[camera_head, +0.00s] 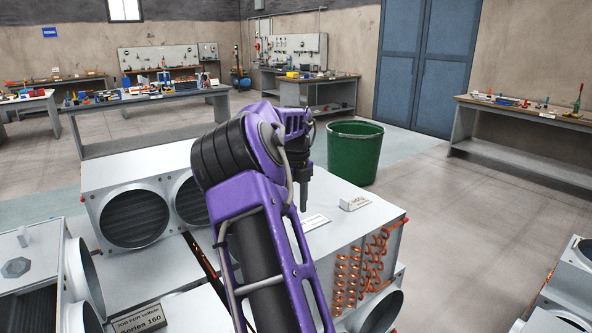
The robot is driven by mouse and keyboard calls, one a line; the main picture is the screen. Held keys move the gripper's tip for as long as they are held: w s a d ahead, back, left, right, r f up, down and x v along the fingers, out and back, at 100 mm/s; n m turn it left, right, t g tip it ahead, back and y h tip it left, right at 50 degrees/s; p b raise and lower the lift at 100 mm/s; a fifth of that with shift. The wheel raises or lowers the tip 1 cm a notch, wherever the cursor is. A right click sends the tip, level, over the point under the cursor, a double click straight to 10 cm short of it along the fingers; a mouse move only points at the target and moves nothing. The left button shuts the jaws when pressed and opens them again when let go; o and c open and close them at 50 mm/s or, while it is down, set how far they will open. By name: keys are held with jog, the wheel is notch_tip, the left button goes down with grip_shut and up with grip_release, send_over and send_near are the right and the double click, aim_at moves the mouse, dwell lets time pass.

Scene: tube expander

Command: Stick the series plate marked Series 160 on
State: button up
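A dark sign (139,317) reading "Series 160", with a smaller line above it, is at the bottom left, partly cut off by the frame edge. A grey heat-exchanger unit (375,222) with copper tube bends on its side stands in the middle. A small white plate (316,222) lies on its top, its lettering too small to read. A small pale block (354,202) with faint marks sits further right on the same top. My gripper (303,204) points down above the unit top, near the white plate. Its fingers are too small and dark to tell open from shut.
More fan units (135,217) stand close by on the left, with another at the right edge (575,290). A green bin (354,153) stands behind the middle unit. Benches with tools line the walls (150,95).

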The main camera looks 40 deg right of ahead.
notch_tip(320, 180, up, 14)
jog(key=p, duration=0.1)
dwell(0.6)
